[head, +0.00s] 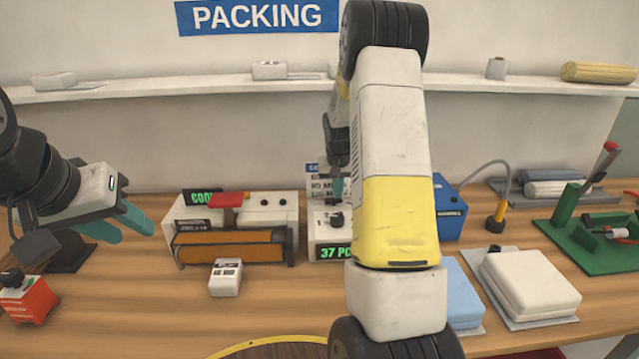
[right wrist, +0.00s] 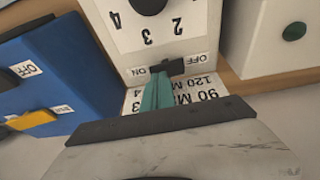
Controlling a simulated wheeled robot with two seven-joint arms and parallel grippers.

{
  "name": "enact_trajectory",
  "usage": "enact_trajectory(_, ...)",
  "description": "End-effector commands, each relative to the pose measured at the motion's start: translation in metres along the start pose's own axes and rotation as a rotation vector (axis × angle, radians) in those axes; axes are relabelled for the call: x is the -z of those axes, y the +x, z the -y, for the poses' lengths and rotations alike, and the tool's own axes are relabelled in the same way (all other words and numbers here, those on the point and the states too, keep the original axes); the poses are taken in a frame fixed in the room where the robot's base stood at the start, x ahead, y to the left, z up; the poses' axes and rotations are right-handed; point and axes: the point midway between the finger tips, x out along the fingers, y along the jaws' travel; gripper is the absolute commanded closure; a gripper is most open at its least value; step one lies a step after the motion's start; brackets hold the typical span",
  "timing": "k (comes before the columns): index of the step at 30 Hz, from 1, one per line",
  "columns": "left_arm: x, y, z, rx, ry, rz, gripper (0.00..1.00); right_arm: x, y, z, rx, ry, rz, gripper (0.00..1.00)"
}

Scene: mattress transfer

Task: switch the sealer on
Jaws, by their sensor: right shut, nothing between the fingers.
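The white sealer control box (head: 328,246) stands mid-table with a lit green "37 PC" display and a black dial. In the right wrist view its numbered face (right wrist: 158,35) appears upside down, with a dark switch (right wrist: 183,68) between ON and OFF labels. My right gripper (head: 337,198) is shut and empty; its teal fingertips (right wrist: 155,84) are at the switch, by the ON label. Whether they touch it I cannot tell. The sealer body (head: 190,213), with a "COOL" display, red handle and orange bar, stands to the left. My left gripper (head: 124,226) is open and empty.
A printed card (head: 314,180) stands behind the control box. A blue box (head: 448,205) is right of it, partly behind my right arm. A small white device (head: 226,277) lies in front of the sealer. A red box (head: 28,300) sits at left, a white pad (head: 530,283) at right.

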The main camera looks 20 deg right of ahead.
Motion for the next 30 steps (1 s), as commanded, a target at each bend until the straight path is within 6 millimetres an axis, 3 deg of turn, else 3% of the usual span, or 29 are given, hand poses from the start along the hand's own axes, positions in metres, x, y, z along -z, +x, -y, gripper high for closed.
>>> enact_trajectory(14,0.0,0.0,0.0,0.0,0.0,0.0,0.64,-0.002,0.005,-0.002,0.0,0.0,0.002,1.0)
enact_trajectory(30,0.0,0.0,0.0,0.0,0.0,0.0,0.64,-0.001,0.001,0.014,0.0,0.0,0.003,1.0)
